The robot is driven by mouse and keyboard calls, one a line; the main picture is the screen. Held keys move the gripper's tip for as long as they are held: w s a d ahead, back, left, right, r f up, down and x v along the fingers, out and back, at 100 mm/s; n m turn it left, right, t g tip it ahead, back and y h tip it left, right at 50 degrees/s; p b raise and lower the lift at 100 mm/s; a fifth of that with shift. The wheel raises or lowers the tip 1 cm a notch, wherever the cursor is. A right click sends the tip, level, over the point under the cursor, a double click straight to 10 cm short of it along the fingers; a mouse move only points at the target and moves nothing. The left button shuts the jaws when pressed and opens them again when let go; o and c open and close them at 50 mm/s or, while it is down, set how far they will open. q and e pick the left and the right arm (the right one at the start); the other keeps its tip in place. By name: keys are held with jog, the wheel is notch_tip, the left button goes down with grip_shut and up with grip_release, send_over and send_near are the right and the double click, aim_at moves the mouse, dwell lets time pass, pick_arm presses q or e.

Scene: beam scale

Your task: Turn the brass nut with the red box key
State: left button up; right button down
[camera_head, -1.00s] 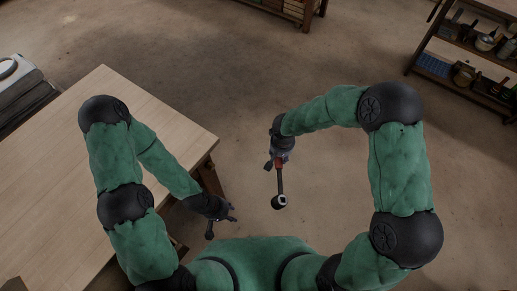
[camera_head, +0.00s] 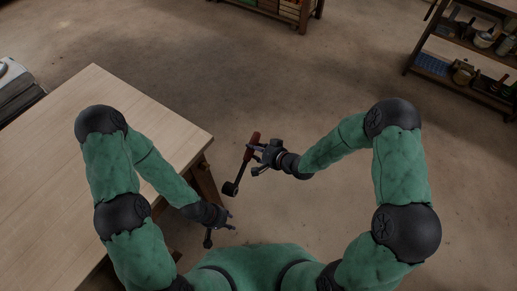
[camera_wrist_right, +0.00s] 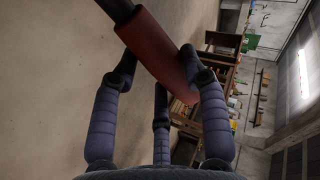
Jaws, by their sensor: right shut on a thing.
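The red box key (camera_head: 241,171) has a red handle, a dark shaft and a black socket head. In the head view it hangs over the floor, right of the table, handle up and away, socket toward my left gripper. My right gripper (camera_head: 257,152) is shut on its red handle. In the right wrist view the red handle (camera_wrist_right: 161,50) lies slantwise between the fingers (camera_wrist_right: 160,75), with the dark shaft leaving at the top. My left gripper (camera_head: 221,236) is empty, its fingers spread, low beside the table's corner and apart from the key. No brass nut shows in any view.
A wooden table (camera_head: 100,175) fills the left, partly under my left arm. A shelf (camera_head: 465,62) with pots and jars stands at the far right, another shelf (camera_head: 285,11) at the top. The floor between them is clear.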

jog(key=t, duration=0.1)
jog(key=w+d+r+m+t+b, duration=0.1)
jog(key=shift+m+t, duration=0.3)
jog(key=shift+r, duration=0.1)
jog(key=w+a, duration=0.1)
jog(key=a, duration=0.1)
jog(key=w+a+b, duration=0.1)
jog(key=w+a, duration=0.1)
jog(key=shift+w+a, duration=0.2)
dwell(0.5)
